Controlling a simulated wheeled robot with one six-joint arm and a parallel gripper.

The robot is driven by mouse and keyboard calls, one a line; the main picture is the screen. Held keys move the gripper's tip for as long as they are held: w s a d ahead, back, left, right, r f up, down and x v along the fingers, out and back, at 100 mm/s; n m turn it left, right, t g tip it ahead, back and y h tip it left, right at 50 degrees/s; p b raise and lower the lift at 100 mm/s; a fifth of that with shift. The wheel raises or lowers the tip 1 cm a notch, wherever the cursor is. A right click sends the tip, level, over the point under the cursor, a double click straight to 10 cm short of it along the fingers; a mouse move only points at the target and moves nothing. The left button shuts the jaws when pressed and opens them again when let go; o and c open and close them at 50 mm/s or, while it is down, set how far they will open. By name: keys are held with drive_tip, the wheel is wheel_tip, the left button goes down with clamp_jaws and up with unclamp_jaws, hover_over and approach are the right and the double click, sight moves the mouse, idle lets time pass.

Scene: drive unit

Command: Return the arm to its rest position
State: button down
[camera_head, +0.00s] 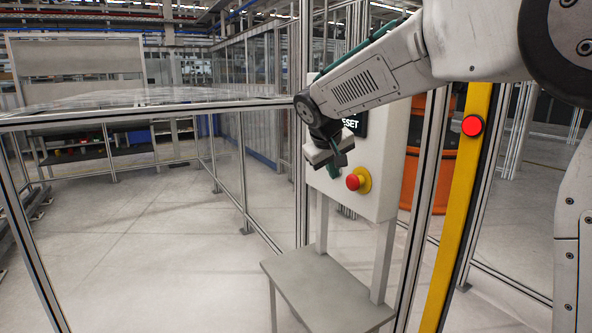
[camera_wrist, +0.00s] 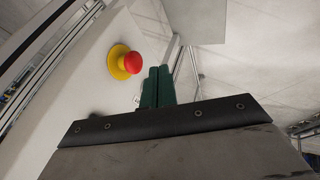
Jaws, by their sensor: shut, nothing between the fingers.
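My white arm reaches in from the upper right in the head view. My gripper (camera_head: 334,172) hangs at its end, in front of the light grey control box (camera_head: 386,165), to the left of the red emergency button (camera_head: 354,182) on its yellow collar. In the wrist view the gripper's two green fingers (camera_wrist: 158,86) are shut together with nothing between them. The red button (camera_wrist: 132,62) shows to the left of the fingertips there, apart from them. A dark label reading "ESET" (camera_head: 350,123) is partly hidden behind my arm.
A grey shelf (camera_head: 325,287) stands below the box. A yellow post (camera_head: 461,190) with a red light (camera_head: 472,125) stands to the right. Metal-framed clear fencing (camera_head: 240,165) runs behind on the left. An orange object (camera_head: 416,170) is behind the box. The floor at left is clear.

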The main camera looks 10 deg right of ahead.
drive_tip(key=s+d+f+m+g+y, duration=0.1)
drive_tip(key=s+d+f, duration=0.1)
drive_tip(key=s, duration=1.2)
drive_tip(key=s+d+f+m+g+y, duration=0.1)
drive_tip(key=s+d+f, duration=0.1)
drive_tip(key=s, duration=1.2)
drive_tip(key=s+d+f+m+g+y, duration=0.1)
drive_tip(key=s+f, duration=0.3)
drive_tip(key=s, duration=1)
drive_tip(key=shift+d+f+g+y, duration=0.15)
drive_tip(key=shift+d+g+y, duration=0.15)
drive_tip(key=shift+d+g, duration=0.35)
